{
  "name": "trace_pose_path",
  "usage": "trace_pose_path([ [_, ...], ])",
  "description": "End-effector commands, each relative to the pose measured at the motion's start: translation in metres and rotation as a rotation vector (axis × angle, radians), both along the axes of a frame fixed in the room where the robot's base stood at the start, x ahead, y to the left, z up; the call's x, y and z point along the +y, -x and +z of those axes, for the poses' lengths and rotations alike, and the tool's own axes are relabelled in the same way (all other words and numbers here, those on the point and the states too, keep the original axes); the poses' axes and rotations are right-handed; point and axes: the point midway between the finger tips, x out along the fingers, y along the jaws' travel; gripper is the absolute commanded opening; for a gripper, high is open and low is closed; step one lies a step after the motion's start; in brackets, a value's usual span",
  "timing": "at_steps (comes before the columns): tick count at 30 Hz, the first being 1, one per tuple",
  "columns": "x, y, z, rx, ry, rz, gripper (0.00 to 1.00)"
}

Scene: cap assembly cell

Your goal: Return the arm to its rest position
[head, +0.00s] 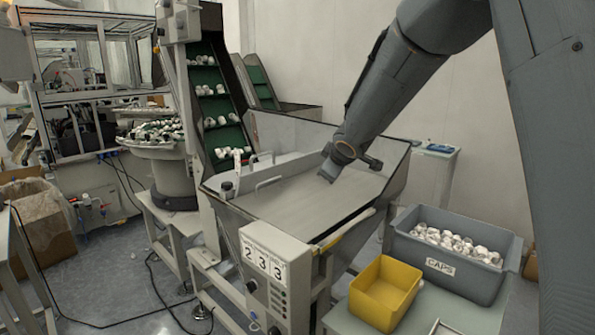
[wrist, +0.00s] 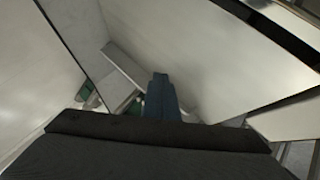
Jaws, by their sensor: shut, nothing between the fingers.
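My arm (head: 395,85) reaches from the upper right of the head view down over the hopper (head: 310,200). My gripper (head: 328,176) is at the arm's lower end, above the hopper's metal floor. It looks small and dark there, with nothing visible in it. In the wrist view a broad dark part of my own arm fills the bottom, and the sloped metal walls of the hopper (wrist: 235,65) show behind it. The gripper is shut and empty.
A grey bin marked CAPS (head: 450,268), filled with white caps, stands on a table at the right, with an empty yellow bin (head: 385,292) beside it. A green conveyor (head: 215,105) carries caps behind the hopper. A control box (head: 270,265) is in front.

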Motion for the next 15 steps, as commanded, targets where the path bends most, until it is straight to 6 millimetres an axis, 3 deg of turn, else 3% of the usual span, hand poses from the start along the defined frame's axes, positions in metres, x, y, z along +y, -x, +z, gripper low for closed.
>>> trace_pose_path([
  [3,-0.045,0.06,-0.037,0.144,-0.065,-0.188,0.0],
  [6,-0.073,0.116,-0.067,0.267,-0.117,-0.338,0.0],
  [12,-0.108,0.239,-0.119,0.51,-0.22,-0.618,0.0],
  [15,-0.113,0.3,-0.138,0.625,-0.267,-0.74,0.0],
])
